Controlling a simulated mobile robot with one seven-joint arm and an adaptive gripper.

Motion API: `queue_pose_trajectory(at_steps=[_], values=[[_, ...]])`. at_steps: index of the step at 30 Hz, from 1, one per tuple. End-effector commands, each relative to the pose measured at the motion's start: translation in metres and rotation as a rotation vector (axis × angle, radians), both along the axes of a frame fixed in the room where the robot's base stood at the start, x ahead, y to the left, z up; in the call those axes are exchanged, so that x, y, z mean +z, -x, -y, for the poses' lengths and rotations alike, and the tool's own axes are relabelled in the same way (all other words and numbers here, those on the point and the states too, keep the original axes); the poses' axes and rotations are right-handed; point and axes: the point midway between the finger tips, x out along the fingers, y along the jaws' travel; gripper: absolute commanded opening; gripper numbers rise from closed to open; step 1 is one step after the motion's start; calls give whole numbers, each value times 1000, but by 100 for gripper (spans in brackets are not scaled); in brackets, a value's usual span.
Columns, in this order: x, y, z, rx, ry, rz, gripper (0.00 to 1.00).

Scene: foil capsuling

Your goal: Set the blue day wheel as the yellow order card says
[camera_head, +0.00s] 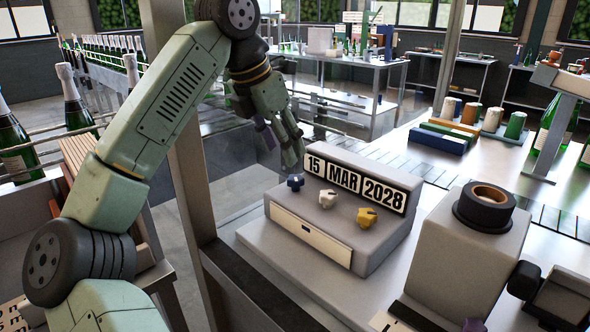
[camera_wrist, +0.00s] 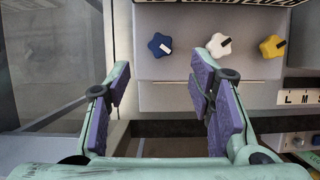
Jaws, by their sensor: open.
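The blue day wheel (camera_head: 295,182) sits at the left end of the knob row on a grey date box (camera_head: 345,170). In the wrist view the blue wheel (camera_wrist: 161,45) has a white pointer mark tilted to the lower right. The display above reads 15 (camera_head: 314,163), MAR, 2028. My gripper (camera_head: 284,158) hangs close to the blue wheel. In the wrist view my gripper (camera_wrist: 160,82) is open and empty, with the wheel beyond the fingertips, roughly centred between them. I cannot make out a yellow order card in either view.
A white wheel (camera_head: 327,198) and a yellow wheel (camera_head: 367,217) stand to the right of the blue one. A metal post (camera_head: 180,150) rises left of the box. A grey machine with a dark ring (camera_head: 485,205) stands at right. Bottles (camera_head: 75,105) line the left.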

Motion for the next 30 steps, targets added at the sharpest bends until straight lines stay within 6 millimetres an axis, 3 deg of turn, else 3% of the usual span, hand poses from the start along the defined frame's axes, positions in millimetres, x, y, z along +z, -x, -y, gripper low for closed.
queue_pose_trajectory(at_steps=[6,12,24,30], values=[[-39,-11,13,-4,2,-3,49],[-63,-18,20,-4,1,-1,49],[-73,-20,23,-4,0,-1,49],[-72,-20,22,-4,0,-1,36]])
